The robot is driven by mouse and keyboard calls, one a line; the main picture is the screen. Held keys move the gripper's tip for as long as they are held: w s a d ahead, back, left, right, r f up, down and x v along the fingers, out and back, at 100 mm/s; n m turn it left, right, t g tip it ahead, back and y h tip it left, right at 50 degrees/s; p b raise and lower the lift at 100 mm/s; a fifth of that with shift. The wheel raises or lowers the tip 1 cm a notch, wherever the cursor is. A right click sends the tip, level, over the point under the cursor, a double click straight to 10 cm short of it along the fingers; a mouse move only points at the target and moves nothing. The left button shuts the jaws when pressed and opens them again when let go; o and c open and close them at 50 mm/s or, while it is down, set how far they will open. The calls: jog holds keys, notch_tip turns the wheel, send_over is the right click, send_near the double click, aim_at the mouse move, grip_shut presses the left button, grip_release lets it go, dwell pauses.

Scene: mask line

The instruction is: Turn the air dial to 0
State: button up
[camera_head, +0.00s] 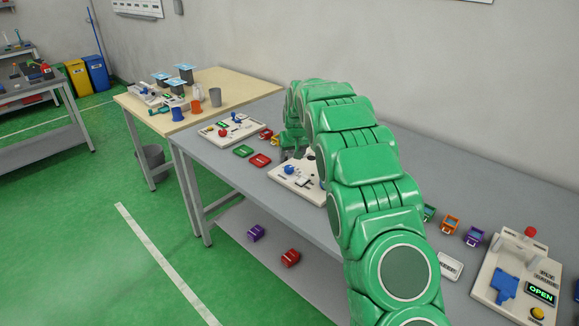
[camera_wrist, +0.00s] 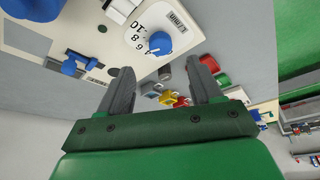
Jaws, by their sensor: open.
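The air dial (camera_wrist: 160,43) is a blue knob on a white panel (camera_wrist: 182,22) in the wrist view. Printed numbers, 10, 8 and 6 among them, curve along its left side. Its pointer appears to lie toward the low-left numbers, but the exact reading is too small to tell. My gripper (camera_wrist: 160,70) is open, with its two grey fingers apart and nothing between them. The dial shows beyond the fingertips, apart from them. In the head view the white station (camera_head: 297,188) is partly hidden behind my green arm, which also mostly hides the gripper.
Blue fittings (camera_wrist: 75,62) stand on the white station beside the dial. Coloured small bins (camera_wrist: 180,100) show between and behind the fingers. On the grey table (camera_head: 235,170) lie a green tray (camera_head: 243,151) and a red tray (camera_head: 260,160). A station with an OPEN display (camera_head: 541,293) stands at right.

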aim_at(289, 167)
jog(key=shift+x, duration=4.05)
jog(key=shift+w, duration=0.1)
jog(key=shift+c, duration=0.5)
jog(key=c, duration=1)
